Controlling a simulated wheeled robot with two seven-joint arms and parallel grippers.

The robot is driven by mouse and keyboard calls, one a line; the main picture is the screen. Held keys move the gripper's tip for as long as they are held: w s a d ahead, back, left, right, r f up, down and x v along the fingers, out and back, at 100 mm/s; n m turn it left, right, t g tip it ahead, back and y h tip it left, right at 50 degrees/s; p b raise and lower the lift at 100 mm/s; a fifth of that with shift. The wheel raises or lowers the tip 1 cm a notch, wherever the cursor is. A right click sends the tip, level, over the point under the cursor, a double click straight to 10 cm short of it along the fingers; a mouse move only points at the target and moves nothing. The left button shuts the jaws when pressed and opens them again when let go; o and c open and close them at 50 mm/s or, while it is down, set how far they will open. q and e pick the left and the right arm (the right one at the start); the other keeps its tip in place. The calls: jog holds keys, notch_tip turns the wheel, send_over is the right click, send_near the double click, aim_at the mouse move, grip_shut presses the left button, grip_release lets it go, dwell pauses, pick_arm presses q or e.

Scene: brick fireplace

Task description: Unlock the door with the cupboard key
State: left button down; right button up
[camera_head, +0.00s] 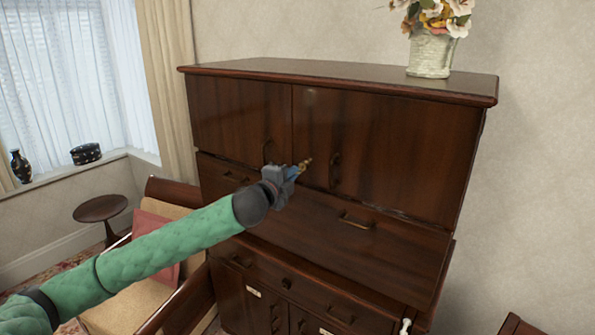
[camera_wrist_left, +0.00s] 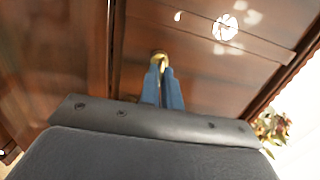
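The dark wooden cupboard (camera_head: 215,72) has an upper left door (camera_head: 238,115) and an upper right door (camera_head: 400,150), both shut, with a curved handle (camera_head: 335,168) on the right one. My left gripper (camera_head: 294,171) is in front of the doors near their lower edge, by the seam. Its blue fingers (camera_wrist_left: 162,88) are closed on a small brass key (camera_head: 305,163), which points toward the right door. The key (camera_wrist_left: 159,57) also shows at the fingertips in the wrist view. I cannot tell whether its tip touches the door. No keyhole is clearly visible. My right gripper is not in view.
A flower basket (camera_head: 431,53) stands on the cupboard top. Below the doors are a wide drawer front (camera_head: 320,225) and lower drawers. An armchair with a pink cushion (camera_head: 150,240) and a small round table (camera_head: 100,208) stand at the left.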

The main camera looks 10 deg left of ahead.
pick_arm(q)
jog(key=c, duration=2)
grip_release()
jog(key=shift+m, duration=0.4)
jog(key=o, duration=0.5)
jog(key=shift+c, duration=0.2)
